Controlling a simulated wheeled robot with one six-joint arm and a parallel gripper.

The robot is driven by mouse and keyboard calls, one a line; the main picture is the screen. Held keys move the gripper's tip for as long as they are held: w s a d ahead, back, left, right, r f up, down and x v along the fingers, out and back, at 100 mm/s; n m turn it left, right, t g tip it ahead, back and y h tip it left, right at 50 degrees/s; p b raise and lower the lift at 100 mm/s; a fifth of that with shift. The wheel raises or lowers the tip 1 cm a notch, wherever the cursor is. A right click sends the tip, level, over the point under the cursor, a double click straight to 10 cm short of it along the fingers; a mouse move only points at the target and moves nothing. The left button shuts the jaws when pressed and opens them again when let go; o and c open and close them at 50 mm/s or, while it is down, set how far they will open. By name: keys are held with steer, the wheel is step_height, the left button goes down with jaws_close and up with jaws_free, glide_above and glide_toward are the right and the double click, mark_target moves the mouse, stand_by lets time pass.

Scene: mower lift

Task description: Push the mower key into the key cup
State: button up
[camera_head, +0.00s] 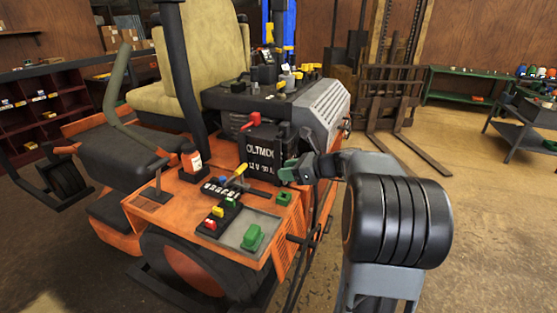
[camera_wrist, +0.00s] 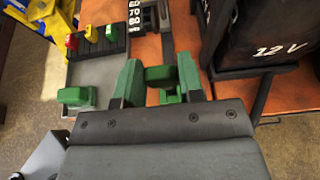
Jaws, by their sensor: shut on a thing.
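My gripper (camera_head: 303,172) reaches over the right edge of the mower's orange fender, beside the black battery. In the wrist view, my gripper (camera_wrist: 160,82) has its green-faced fingers closed on a small green piece (camera_wrist: 158,73), which I take to be the mower key. In the head view a green piece (camera_head: 284,197) shows just below the fingers, close to the fender; I cannot tell whether it touches. I cannot make out the key cup clearly; my fingers and the green piece hide the spot between them.
A grey tray (camera_head: 262,229) on the fender holds another green block (camera_head: 252,238). A black strip (camera_head: 216,222) with red, yellow and green knobs lies beside it. The battery (camera_head: 262,155) and a yellow-knobbed lever (camera_head: 239,169) stand close by.

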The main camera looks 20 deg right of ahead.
mark_target(287, 197)
steer(key=shift+w+f, duration=0.15)
steer(key=shift+w, duration=0.25)
steer(key=shift+s+a+f+b, duration=0.15)
steer(key=shift+f+b, duration=0.15)
steer(key=shift+b, duration=0.15)
steer(key=shift+f+b, duration=1.6)
steer(key=shift+f, duration=0.1)
steer(key=shift+f+b, duration=0.65)
steer(key=shift+f, duration=0.65)
steer(key=o, duration=1)
